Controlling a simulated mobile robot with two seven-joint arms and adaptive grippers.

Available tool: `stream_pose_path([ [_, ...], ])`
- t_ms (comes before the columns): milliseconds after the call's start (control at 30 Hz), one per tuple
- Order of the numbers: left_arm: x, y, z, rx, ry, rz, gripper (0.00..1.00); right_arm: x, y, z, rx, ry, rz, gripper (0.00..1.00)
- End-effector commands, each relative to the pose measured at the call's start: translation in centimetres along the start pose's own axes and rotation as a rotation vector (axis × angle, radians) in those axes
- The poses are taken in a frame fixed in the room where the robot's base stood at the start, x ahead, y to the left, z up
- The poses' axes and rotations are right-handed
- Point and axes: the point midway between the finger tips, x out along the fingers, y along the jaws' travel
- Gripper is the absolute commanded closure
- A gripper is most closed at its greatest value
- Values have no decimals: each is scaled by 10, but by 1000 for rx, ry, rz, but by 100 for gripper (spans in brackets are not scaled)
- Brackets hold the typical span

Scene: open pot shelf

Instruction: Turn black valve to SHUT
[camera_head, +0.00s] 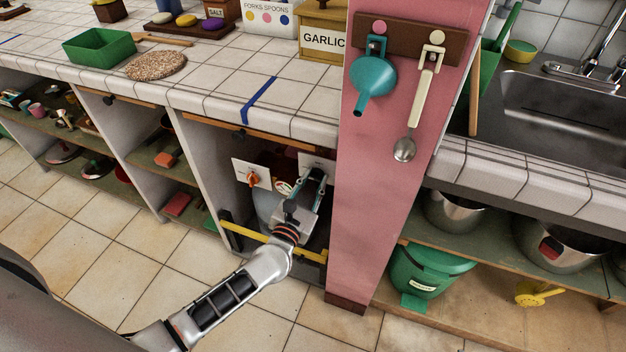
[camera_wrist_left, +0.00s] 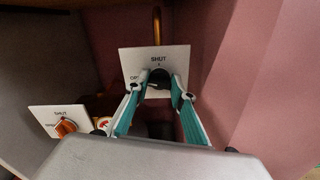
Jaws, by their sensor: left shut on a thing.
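The black valve (camera_wrist_left: 159,77) is a dark knob on a white plate (camera_wrist_left: 178,58) in the left wrist view. The plate reads SHUT above the knob, and a partly covered label starting "OP" is at its left. My left gripper (camera_wrist_left: 161,92) has its fingertips on either side of the knob, shut on it. Which way the knob points is hard to tell. In the head view my left gripper (camera_head: 312,182) reaches into the open compartment beside the pink pillar and hides the valve. My right gripper is not in view.
A second white plate with an orange knob (camera_head: 253,180) is left of my gripper, also in the left wrist view (camera_wrist_left: 66,128). A yellow bar (camera_head: 245,231) crosses the compartment front below my wrist. The pink pillar (camera_head: 372,180) stands close on the right.

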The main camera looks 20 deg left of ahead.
Motion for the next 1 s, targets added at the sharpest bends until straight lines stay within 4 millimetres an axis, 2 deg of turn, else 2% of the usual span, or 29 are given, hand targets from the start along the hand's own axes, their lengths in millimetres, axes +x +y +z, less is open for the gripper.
stream_pose_path([
  [733,0,-1,2,709,0,1,98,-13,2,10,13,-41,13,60],
  [1000,0,-2,1,959,0,0,98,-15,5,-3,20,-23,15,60],
])
